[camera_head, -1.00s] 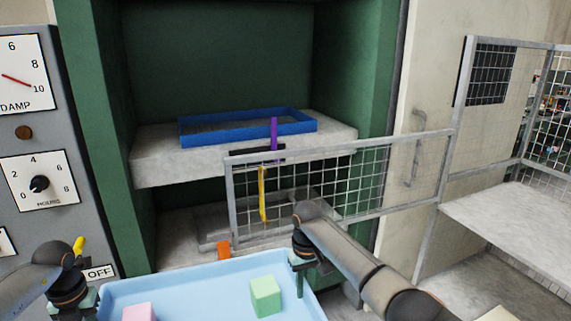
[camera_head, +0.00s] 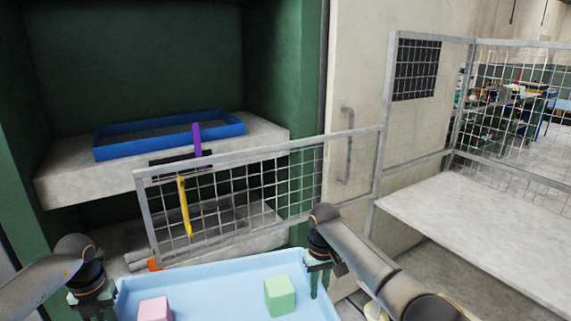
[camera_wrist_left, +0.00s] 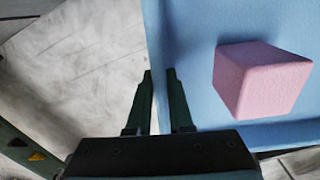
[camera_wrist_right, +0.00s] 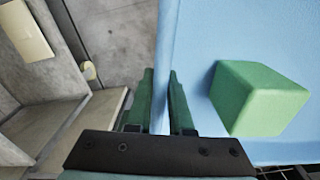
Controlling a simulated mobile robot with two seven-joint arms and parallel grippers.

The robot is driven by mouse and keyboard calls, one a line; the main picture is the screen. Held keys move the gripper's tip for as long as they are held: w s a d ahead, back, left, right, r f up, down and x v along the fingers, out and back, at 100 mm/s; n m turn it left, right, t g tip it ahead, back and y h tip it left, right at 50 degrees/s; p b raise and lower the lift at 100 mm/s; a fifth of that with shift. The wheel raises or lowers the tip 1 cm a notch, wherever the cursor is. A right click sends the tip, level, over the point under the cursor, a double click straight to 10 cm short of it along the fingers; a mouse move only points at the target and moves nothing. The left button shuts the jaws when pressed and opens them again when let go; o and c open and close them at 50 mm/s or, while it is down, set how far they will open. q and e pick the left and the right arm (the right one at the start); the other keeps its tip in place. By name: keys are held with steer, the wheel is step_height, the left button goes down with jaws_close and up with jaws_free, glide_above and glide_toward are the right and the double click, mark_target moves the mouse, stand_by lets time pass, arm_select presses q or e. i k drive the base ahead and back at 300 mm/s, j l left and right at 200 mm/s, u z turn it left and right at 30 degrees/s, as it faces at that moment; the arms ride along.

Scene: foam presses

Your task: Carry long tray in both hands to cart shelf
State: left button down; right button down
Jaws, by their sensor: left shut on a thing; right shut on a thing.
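The light blue long tray (camera_head: 215,284) is held in front of me with a pink block (camera_head: 154,309) and a green block (camera_head: 280,295) in it. My left gripper (camera_head: 100,312) is shut on the tray's left wall, which also shows in the left wrist view (camera_wrist_left: 155,60). My right gripper (camera_head: 318,288) is shut on the right wall, seen between the fingers in the right wrist view (camera_wrist_right: 165,70). A grey shelf (camera_head: 490,230) with mesh sides is at the right, apart from the tray; it looks like the cart shelf. The tray's near edge is out of the head view.
A mesh gate (camera_head: 250,190) with a yellow handle (camera_head: 184,205) stands just beyond the tray. Behind it, a green press holds a blue tray (camera_head: 170,150) on a grey slab. A purple bar (camera_head: 197,140) rises by the gate. The grey shelf's top is bare.

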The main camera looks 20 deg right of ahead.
mark_target(501, 233)
steer(key=i+l+z, duration=0.25)
steer(key=l+z, duration=0.25)
steer(key=i+l+z, duration=0.25)
steer(key=z, duration=0.25)
steer(key=i+z, duration=0.35)
steer(key=i+j+z, duration=0.15)
steer(key=i+z, duration=0.25)
steer(key=i+j+z, duration=0.75)
steer(key=i+l, duration=0.1)
